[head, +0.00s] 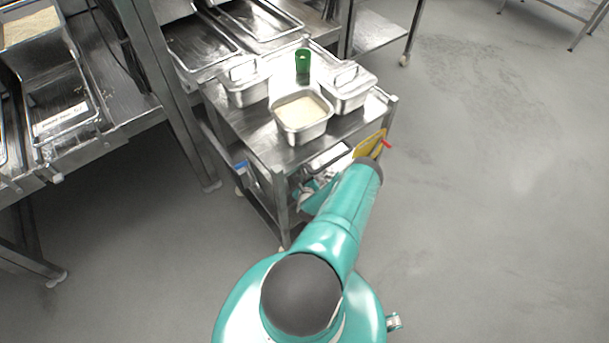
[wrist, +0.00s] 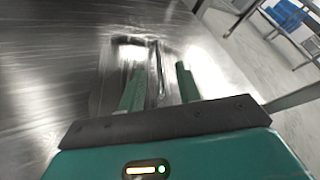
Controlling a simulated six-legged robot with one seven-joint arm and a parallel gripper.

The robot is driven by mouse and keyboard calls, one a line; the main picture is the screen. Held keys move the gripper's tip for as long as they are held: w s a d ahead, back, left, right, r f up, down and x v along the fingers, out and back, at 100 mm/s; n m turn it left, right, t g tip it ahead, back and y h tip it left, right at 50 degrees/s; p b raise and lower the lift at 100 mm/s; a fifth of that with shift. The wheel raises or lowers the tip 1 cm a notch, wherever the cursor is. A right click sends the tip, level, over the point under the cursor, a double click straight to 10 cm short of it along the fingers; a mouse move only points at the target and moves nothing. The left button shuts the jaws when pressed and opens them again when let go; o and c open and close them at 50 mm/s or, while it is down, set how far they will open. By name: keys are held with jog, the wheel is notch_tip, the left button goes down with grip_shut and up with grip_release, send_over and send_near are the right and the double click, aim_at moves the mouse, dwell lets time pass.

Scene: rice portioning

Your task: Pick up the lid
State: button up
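A shiny steel lid (wrist: 105,78) lies on a steel surface in the wrist view, with a thin upright handle (wrist: 160,72) on it. My gripper (wrist: 157,82) is open, its two green fingers apart with the handle showing between them. I cannot tell whether a finger touches it. In the head view a steel piece that looks like this lid (head: 328,156) is at the cart's near end, partly hidden by my arm. My gripper (head: 308,194) is mostly hidden there too.
The steel cart (head: 258,136) holds an open pan of rice (head: 301,128), a lidded pan at left (head: 245,88), another at right (head: 347,92) and a green container (head: 303,62). A yellow item (head: 370,144) is by the cart's near right side. Floor at right is clear.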

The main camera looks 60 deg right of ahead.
jog(key=shift+w+d+f, duration=0.2)
jog(key=shift+w+d, duration=0.1)
jog(key=shift+d, duration=0.25)
grip_shut()
jog(key=shift+d+r, duration=0.1)
jog(key=shift+r, duration=0.05)
